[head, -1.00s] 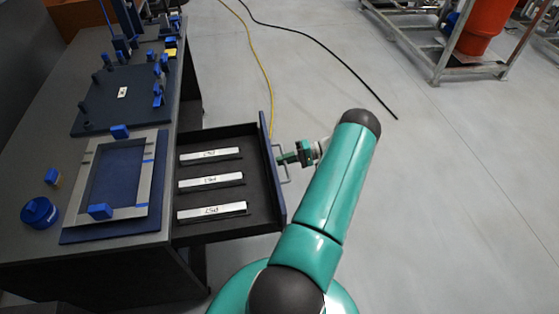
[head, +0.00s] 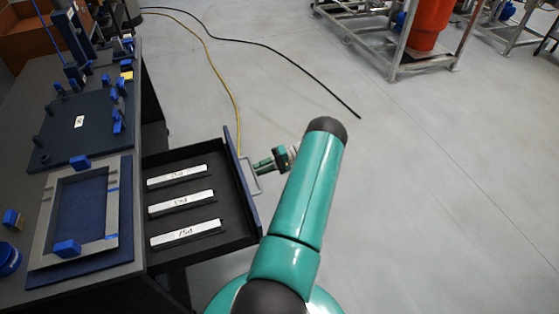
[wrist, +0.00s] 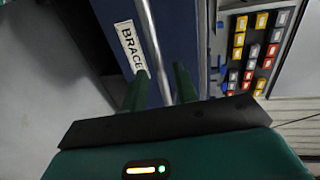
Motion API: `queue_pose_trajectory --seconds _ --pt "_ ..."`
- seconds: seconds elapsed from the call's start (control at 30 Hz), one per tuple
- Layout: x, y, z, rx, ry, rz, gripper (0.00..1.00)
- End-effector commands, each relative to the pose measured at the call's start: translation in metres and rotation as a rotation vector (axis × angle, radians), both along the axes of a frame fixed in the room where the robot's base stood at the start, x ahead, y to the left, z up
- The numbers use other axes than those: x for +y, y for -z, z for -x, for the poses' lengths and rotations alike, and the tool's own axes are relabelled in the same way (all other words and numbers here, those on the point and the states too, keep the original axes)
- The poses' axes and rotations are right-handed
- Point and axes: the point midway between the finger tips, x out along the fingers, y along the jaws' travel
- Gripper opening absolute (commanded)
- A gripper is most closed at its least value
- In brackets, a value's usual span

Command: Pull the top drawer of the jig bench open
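The jig bench (head: 128,170) stands at the left in the head view. Its top drawer (head: 160,255) is pulled well out, and its inside is visible. The drawer's dark blue front (head: 243,190) carries a grey bar handle (head: 250,178). In the wrist view, the handle bar (wrist: 150,40) runs between the two green fingers of my gripper (wrist: 160,80), with gaps beside it. My gripper also shows in the head view (head: 262,166), at the handle, with its fingers apart.
Several white-labelled bars (head: 180,202) lie in the drawer. A frame fixture (head: 110,215) and blue clamps are on the bench top. A yellow cable (head: 228,85) and a black cable (head: 290,58) lie on the floor. The floor at right is clear up to a metal skid (head: 400,65).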

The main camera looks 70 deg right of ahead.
Motion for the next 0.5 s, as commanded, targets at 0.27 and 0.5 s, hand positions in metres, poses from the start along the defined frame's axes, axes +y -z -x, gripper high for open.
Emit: queue_pose_trajectory --seconds 0.27,0.5 --pt "-0.042 -0.012 0.046 0.0 0.004 0.002 0.3" --pt "-0.064 -0.019 0.071 -0.002 0.002 0.002 0.3"
